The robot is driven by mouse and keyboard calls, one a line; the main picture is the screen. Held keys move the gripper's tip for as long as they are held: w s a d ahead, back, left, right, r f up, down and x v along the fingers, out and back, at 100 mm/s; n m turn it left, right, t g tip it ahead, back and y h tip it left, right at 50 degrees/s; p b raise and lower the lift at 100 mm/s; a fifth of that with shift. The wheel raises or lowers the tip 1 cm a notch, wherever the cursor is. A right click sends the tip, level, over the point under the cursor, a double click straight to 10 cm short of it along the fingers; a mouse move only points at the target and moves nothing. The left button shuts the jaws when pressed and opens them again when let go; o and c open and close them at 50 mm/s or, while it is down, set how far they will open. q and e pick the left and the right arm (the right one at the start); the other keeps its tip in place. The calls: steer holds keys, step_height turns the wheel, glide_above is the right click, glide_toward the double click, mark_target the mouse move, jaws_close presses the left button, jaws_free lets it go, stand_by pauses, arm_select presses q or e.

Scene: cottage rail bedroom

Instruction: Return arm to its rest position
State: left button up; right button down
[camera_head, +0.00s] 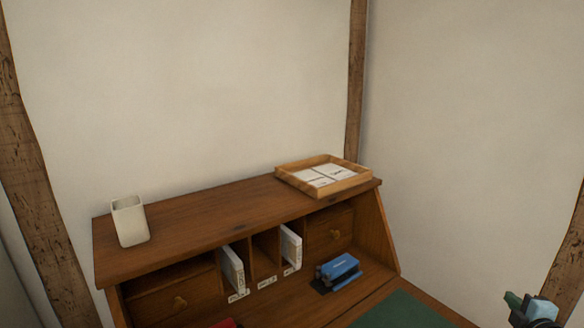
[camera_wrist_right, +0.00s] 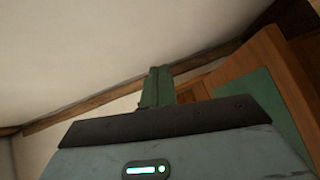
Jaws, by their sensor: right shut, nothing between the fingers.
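My right gripper (camera_head: 514,300) is at the lower right corner of the head view, to the right of the wooden desk (camera_head: 215,215) and apart from it. In the right wrist view its two green fingers (camera_wrist_right: 157,86) stand side by side, closed together with nothing between them. My left gripper is not in view.
The desk top holds a white cup (camera_head: 130,222) and a wooden tray (camera_head: 350,182) with papers. Below are pigeonholes with white envelopes (camera_head: 232,270), a blue stapler (camera_head: 338,270) and a green mat (camera_head: 405,312). Pale walls and timber posts stand behind. The space above the desk is clear.

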steer(key=s+a+f+m+g+y, duration=0.4)
steer(key=s+a+f+m, duration=0.6)
steer(key=s+a+f, duration=1.05)
steer(key=s+a+f+m+g, duration=0.2)
steer(key=s+a, duration=0.5)
steer(key=s, duration=0.6)
steer(key=s+a+f+m+g, duration=0.1)
steer(key=s+a+f+g, duration=0.1)
steer(key=s+a, duration=0.8)
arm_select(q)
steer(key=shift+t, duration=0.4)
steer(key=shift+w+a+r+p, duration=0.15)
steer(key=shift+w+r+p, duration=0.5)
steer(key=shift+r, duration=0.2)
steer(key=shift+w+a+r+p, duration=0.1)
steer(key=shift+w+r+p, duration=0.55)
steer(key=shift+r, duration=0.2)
arm_select(e)
steer(key=shift+t+y, duration=0.4)
steer(key=shift+t, duration=0.3)
steer(key=shift+w+d+r, duration=0.15)
steer(key=shift+d+r, duration=0.8)
steer(key=shift+d, duration=0.1)
steer(key=shift+w+d+r, duration=0.1)
steer(key=shift+d+r, duration=0.8)
steer(key=shift+d, duration=0.1)
